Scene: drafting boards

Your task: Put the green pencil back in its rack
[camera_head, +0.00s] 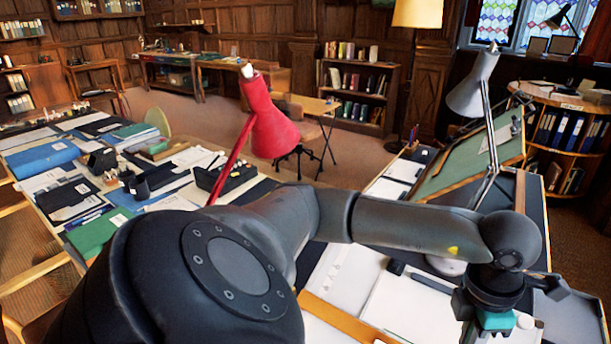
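My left arm comes in from the lower left and reaches across to the right. Its gripper (487,325) points down over the desk at the lower right, cut by the bottom edge. Its fingers are dark and partly hidden, so I cannot tell whether it is open or shut. A teal patch shows at the gripper; I cannot tell what it is. I cannot make out a green pencil or say for certain which holder is its rack. A black desk holder (226,178) with upright items stands on the left desk. My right gripper is not in view.
A red lamp (268,120) rises behind my arm. A grey lamp (474,84) stands by a tilted green drafting board (466,160). White paper (410,305) and a wooden strip (340,318) lie on the near desk. The left desk is cluttered with folders and papers.

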